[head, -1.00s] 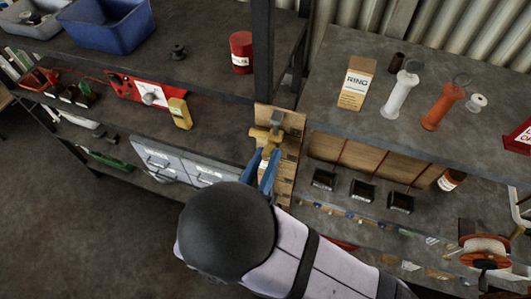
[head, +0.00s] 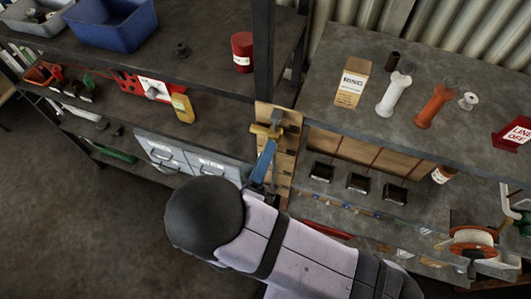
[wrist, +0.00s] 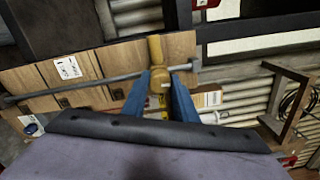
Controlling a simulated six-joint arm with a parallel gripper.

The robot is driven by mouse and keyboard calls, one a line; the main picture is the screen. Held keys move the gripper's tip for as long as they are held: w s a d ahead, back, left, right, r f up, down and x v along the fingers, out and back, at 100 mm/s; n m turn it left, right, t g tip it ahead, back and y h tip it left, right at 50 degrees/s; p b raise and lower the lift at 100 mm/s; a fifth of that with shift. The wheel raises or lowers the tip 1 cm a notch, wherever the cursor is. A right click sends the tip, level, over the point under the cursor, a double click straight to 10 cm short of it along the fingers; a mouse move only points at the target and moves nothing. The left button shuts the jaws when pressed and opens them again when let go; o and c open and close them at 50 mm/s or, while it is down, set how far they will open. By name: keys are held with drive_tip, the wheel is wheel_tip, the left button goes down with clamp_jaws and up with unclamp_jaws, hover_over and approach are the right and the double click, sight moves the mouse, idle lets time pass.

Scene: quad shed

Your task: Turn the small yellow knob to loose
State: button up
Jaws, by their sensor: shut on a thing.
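The small yellow knob (head: 262,129) sits on a tall wooden board (head: 289,165) at the corner of the shelving. In the wrist view the knob (wrist: 155,50) is a yellow bar with a round hub, and a grey rod crosses behind it. My gripper (head: 268,147) comes at the knob from below, and its blue fingers overlap in the head view. In the wrist view my gripper (wrist: 159,84) has one blue finger on each side of the hub, shut on it. The fingers partly hide the hub.
A yellow box-shaped thing (head: 182,108) and grey drawers (head: 192,155) are left of the board. A RING box (head: 352,82), a white spool (head: 393,95) and an orange spool (head: 435,106) stand on the right shelf. A dark post (head: 263,50) rises behind the knob.

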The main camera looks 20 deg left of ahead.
drive_tip(key=shift+n, duration=0.8)
drive_tip(key=o, duration=1.1)
drive_tip(key=shift+s, duration=0.1)
drive_tip(key=s+b, duration=0.3)
drive_tip(key=s, duration=0.4)
drive_tip(key=shift+f+b, duration=0.1)
drive_tip(key=shift+b, duration=0.3)
